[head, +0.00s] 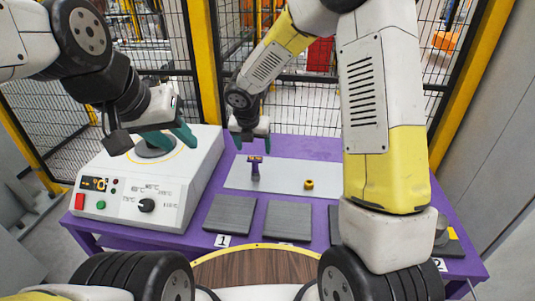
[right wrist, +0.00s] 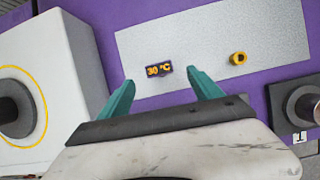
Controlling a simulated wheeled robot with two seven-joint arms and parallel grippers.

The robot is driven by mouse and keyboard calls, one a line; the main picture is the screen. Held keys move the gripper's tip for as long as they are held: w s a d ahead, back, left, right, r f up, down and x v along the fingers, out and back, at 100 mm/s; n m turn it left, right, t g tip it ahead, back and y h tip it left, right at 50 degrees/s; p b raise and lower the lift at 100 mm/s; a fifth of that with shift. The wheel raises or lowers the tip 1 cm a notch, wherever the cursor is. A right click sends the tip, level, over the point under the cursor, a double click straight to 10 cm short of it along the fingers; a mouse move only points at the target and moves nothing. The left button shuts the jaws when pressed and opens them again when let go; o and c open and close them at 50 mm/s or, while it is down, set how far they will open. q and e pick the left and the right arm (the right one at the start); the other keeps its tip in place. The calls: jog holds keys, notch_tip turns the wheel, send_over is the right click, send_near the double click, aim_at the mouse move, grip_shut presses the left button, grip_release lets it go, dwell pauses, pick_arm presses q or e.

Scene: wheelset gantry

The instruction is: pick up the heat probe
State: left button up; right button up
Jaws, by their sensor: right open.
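The heat probe (head: 255,168) is a small purple handheld device with an orange-marked head. It stands upright on the light grey plate. In the right wrist view its display (right wrist: 159,70) reads 30 °C. My right gripper (head: 252,138) is open, its teal fingers above and just behind the probe. In the right wrist view the probe head lies between and beyond the fingertips, apart from both. My left gripper (head: 187,137) hangs over the heater at the left, away from the probe; its finger gap is unclear.
The white heater box (head: 190,185) has a dial, a red switch and a dark round top. A yellow ring (head: 308,184) lies right of the probe on the grey plate (head: 285,177). Dark pads (head: 230,214) line the purple table's front. My right arm hides the table's right part.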

aim_at(255, 158)
jog(key=x, duration=0.8)
jog(key=shift+a+f, duration=0.2)
grip_shut()
jog(key=shift+r, duration=0.15)
